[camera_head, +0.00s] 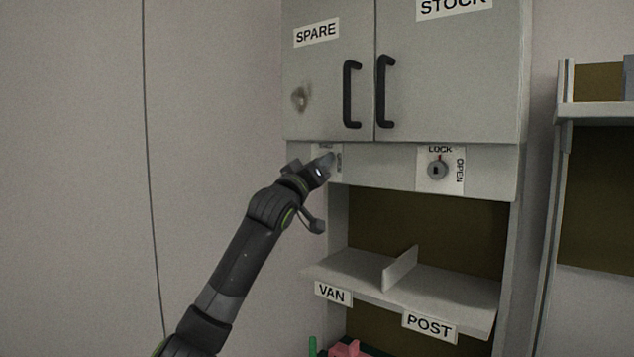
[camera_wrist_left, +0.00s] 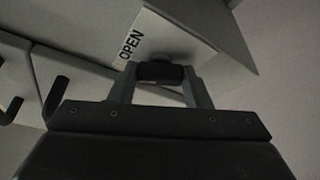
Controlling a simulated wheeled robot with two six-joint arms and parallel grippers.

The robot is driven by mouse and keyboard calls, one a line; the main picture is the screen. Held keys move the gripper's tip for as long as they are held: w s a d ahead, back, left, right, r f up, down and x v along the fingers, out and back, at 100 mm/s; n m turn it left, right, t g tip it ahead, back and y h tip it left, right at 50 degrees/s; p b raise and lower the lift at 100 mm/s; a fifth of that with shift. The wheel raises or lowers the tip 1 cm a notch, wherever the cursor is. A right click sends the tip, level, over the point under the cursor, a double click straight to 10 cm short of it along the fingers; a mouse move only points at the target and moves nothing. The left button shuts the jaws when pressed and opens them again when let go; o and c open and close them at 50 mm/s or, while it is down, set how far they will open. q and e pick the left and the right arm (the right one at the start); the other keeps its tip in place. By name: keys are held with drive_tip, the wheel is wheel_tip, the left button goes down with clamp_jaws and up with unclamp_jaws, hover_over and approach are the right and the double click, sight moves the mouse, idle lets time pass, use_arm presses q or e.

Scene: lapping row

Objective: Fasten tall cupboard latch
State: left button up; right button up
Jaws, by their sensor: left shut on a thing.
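The grey cupboard has a SPARE door (camera_head: 325,95) on the left and a STOCK door (camera_head: 450,80) on the right, and both look shut. A strip below the doors carries two latch plates. My left gripper (camera_head: 328,162) is at the left latch plate (camera_head: 340,174), under the SPARE door, and hides most of it. In the left wrist view my left gripper (camera_wrist_left: 160,76) is shut on a dark latch knob (camera_wrist_left: 160,72) beside the word OPEN. How far the knob is turned cannot be told. The right latch (camera_head: 437,169), marked LOCK and OPEN, stands free. My right gripper is not in view.
Two black door handles (camera_head: 351,95) (camera_head: 386,92) stick out above the strip. Below is an open shelf (camera_head: 440,288) with a divider (camera_head: 399,269) and VAN and POST labels. A rack (camera_head: 565,150) stands at the right. A plain wall is at the left.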

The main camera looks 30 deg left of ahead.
use_arm(q)
drive_tip(key=shift+d+r+n+g+y+b, duration=0.1)
drive_tip(key=shift+n+g+y+b, duration=0.8)
drive_tip(key=shift+n, duration=1.5)
drive_tip(key=shift+d+r+n+g+y+b, duration=0.2)
drive_tip(key=shift+n+g+b, duration=0.45)
drive_tip(key=shift+n+b, duration=1.25)
drive_tip(key=shift+a+f+n+g+y+b, duration=0.1)
drive_tip(key=shift+n+g+y+b, duration=0.6)
drive_tip(key=shift+n, duration=2.2)
drive_tip(key=shift+r, duration=0.1)
drive_tip(key=o, duration=1)
